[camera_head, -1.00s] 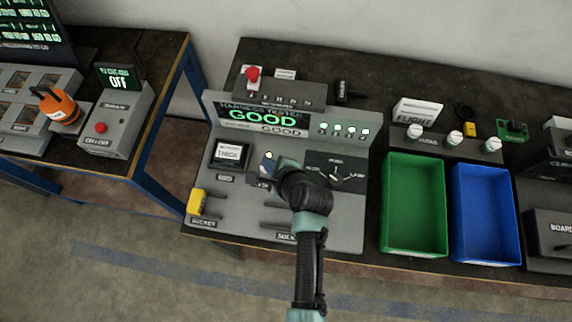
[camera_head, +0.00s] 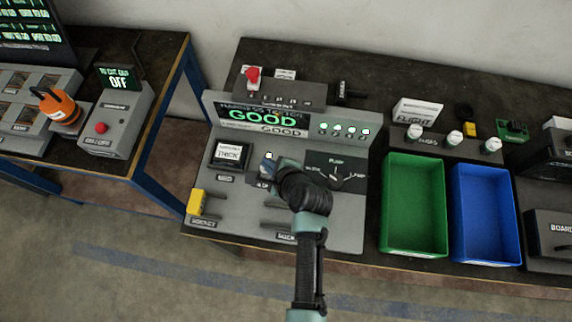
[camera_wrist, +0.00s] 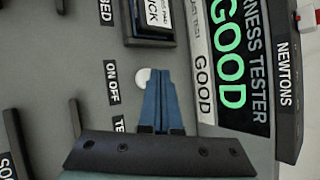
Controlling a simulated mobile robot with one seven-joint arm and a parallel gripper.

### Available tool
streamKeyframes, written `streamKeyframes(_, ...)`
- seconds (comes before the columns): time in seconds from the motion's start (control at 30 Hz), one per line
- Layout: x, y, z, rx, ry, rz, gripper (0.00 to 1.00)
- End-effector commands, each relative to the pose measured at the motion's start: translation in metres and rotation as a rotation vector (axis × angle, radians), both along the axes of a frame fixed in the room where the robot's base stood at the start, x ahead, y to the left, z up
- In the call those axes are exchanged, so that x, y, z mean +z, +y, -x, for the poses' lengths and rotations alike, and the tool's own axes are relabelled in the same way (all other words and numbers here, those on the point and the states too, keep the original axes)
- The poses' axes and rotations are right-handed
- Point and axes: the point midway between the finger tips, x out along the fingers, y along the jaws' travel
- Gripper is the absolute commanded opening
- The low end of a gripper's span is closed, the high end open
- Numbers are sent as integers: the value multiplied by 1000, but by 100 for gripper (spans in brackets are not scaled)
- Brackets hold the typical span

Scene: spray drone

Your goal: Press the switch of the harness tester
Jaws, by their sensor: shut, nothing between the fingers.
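The harness tester (camera_head: 345,222) is a grey console on the dark bench, and its screen (camera_head: 262,116) reads GOOD in green. Several green lamps are lit beside the screen. In the wrist view the screen (camera_wrist: 229,65) stands at the right. A pale round switch (camera_wrist: 143,78) sits by the ON OFF label. My gripper (camera_wrist: 160,75) is shut and empty, its blue fingertips beside the switch, overlapping its edge in the picture. I cannot tell whether they touch. In the head view my gripper (camera_head: 268,157) is over the panel's middle, and my wrist hides part of it.
A yellow plug (camera_head: 197,202) is at the tester's left front. A green bin (camera_head: 415,205) and a blue bin (camera_head: 486,212) stand to the right. A box with a red button (camera_head: 253,74) is behind the screen. Another bench is at the left.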

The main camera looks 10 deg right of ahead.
Motion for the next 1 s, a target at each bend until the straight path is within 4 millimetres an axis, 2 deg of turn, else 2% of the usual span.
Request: streamKeyframes(1.0, -9, 0, 0, 0, 0, 0, 0)
